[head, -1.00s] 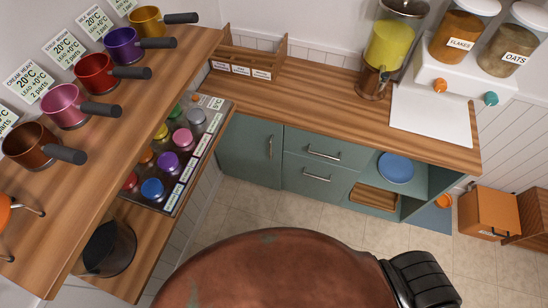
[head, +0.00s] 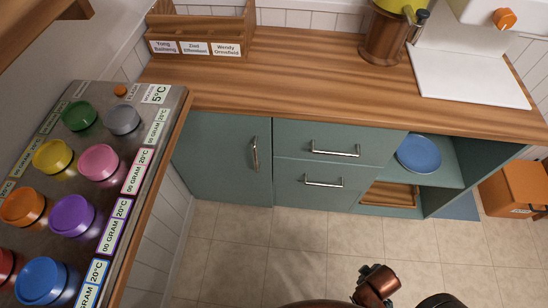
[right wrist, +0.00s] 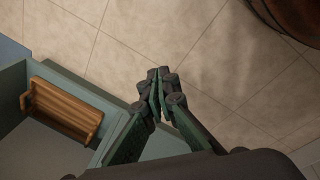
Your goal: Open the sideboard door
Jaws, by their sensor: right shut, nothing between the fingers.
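The green sideboard (head: 225,195) stands under the wooden counter in the head view. Its door (head: 222,150) at the left is shut, with an upright metal handle (head: 255,154) near the door's right edge. In the right wrist view my right gripper (right wrist: 160,75) is shut and empty, with bare floor tiles beyond it. The sideboard's open shelf part shows to its left there. The right gripper's fingers do not show in the head view, and the door handle does not show in the right wrist view. My left gripper is in neither view.
Two shut drawers (head: 325,165) are right of the door. Right of them, open shelves hold a blue plate (head: 418,153) and a wooden tray (head: 390,194). A panel of coloured knobs (head: 70,200) juts out at the left. Tiled floor (head: 270,250) is clear in front.

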